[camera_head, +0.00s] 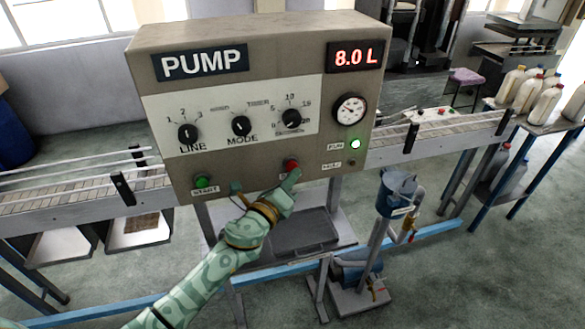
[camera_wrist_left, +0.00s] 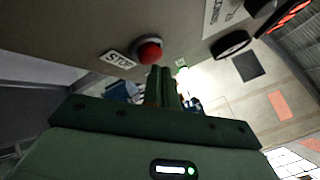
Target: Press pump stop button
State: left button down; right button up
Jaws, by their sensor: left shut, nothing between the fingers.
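The red stop button (camera_head: 291,164) sits low on the front of the grey pump box (camera_head: 250,180). In the left wrist view the red button (camera_wrist_left: 149,51) stands out beside its STOP label (camera_wrist_left: 119,59). My left gripper (camera_head: 295,174) is shut and empty, with its tips just below the button in the head view. In the left wrist view the shut fingers (camera_wrist_left: 161,72) lie close beside the button; whether they touch it I cannot tell. The green start button (camera_head: 201,181) is to the left. The display (camera_head: 355,57) reads 8.0 L. The RUN lamp (camera_head: 355,144) glows green. My right gripper is not in view.
Three black knobs, including the mode knob (camera_head: 241,126), and a round gauge (camera_head: 350,109) are on the panel. A conveyor (camera_head: 60,195) runs behind the box. A blue pump (camera_head: 397,185) stands at the right. Bottles (camera_head: 527,92) stand on a far-right table.

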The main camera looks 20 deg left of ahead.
pick_arm(q)
jog(key=shift+w+a, duration=0.35)
jog(key=shift+w, duration=0.1)
dwell(0.6)
dwell(0.4)
jog(key=shift+s+d, duration=0.55)
jog(key=shift+s, duration=0.3)
jog(key=s+d, duration=0.1)
jog(key=s, duration=0.1)
jog(key=s+d, duration=0.1)
jog(key=s, duration=0.1)
jog(key=shift+d, duration=0.4)
dwell(0.4)
